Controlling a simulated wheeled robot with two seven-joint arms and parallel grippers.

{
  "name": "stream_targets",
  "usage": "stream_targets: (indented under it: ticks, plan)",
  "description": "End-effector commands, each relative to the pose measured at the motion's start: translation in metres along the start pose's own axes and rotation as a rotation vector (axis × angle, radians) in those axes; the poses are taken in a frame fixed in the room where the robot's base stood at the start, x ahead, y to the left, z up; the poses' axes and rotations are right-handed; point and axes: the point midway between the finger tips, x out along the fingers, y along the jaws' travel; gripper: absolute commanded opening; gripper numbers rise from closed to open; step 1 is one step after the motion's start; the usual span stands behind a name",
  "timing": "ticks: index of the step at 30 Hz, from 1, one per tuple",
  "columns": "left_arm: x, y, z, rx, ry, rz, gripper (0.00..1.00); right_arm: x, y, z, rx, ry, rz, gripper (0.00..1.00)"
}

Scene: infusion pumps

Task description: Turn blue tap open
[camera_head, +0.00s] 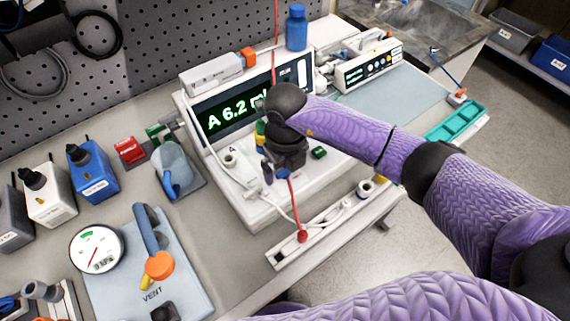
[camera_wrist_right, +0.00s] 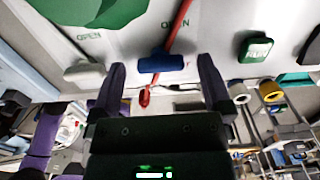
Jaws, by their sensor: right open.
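The blue tap (camera_wrist_right: 163,62) is a short blue bar lying crosswise on the white pump face, with the red line running past it. In the head view the blue tap (camera_head: 282,172) shows just below my right gripper (camera_head: 275,173). The right gripper is open, with one dark purple finger on each side of the blue tap in the wrist view. I cannot tell if the fingers touch it. Printed OPEN marks are above the tap. The pump (camera_head: 235,193) has a green lit display, partly hidden by my right arm. My left gripper is out of view.
A white tap (camera_wrist_right: 85,72) sits left of the blue one in the wrist view, and a green button (camera_wrist_right: 257,48) sits right. In front of the pump lies a white rail (camera_head: 335,226) with a red fitting (camera_head: 302,236). A gauge (camera_head: 97,248) stands at left.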

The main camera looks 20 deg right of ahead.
Motion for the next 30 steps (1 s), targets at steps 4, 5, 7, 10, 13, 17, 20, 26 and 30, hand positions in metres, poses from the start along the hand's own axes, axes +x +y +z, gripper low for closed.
stream_targets:
  ticks: [4, 5, 7, 10, 13, 17, 20, 26, 30]
  plan:
    - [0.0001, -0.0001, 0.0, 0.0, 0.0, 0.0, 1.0, 0.002, -0.0002, 0.0002, 0.0, -0.001, 0.0, 1.0]
    - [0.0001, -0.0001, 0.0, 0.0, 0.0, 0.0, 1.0, 0.0019, -0.0002, 0.0002, 0.001, -0.001, -0.001, 1.0]
    - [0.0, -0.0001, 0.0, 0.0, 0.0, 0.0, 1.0, 0.0017, -0.0002, 0.0002, 0.001, -0.001, -0.001, 1.0]
    - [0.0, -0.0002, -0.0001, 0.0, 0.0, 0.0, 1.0, 0.0016, -0.0003, 0.0002, 0.001, -0.001, -0.001, 0.81]
    - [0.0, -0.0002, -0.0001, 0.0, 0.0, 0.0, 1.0, 0.0015, -0.0003, 0.0002, 0.001, -0.001, -0.001, 0.6]
    - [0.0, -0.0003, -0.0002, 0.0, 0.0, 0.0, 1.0, 0.0014, -0.0003, 0.0002, 0.001, -0.001, -0.001, 0.32]
    - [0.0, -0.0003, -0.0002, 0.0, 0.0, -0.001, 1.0, 0.0014, -0.0003, 0.0002, 0.001, -0.001, -0.001, 0.11]
    - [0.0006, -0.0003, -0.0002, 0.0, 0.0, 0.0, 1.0, 0.0014, -0.0004, 0.0003, -0.009, -0.001, 0.0, 0.06]
    - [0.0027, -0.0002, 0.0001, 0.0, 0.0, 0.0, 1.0, 0.0016, -0.0006, 0.0006, -0.051, -0.003, -0.002, 0.06]
